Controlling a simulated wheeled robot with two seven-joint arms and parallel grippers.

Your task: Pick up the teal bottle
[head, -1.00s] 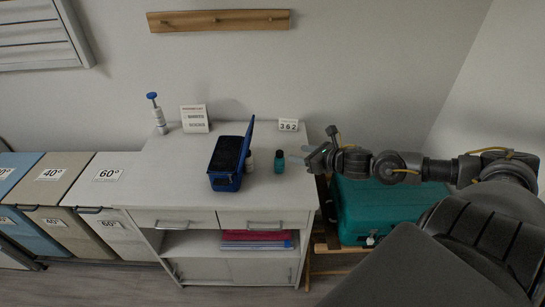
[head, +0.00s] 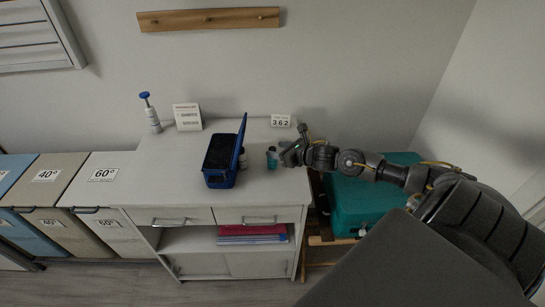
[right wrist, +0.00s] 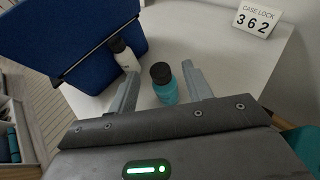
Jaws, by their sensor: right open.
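The teal bottle (head: 272,158) with a black cap stands upright on the white cabinet top (head: 180,165). In the right wrist view the teal bottle (right wrist: 166,84) stands between the two open fingers. My right gripper (head: 284,155) is open and reaches in from the right at the bottle's side; in the right wrist view its fingertips (right wrist: 160,78) lie either side of the bottle. I cannot tell whether either finger touches it. My left gripper is not in view.
A blue open case (head: 221,172) stands left of the bottle, with a white bottle (right wrist: 124,54) with a dark cap beside it. A "362" card (head: 281,120) stands behind. A pump bottle (head: 150,113) and sign (head: 187,117) stand at back left. A teal case (head: 358,205) is right.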

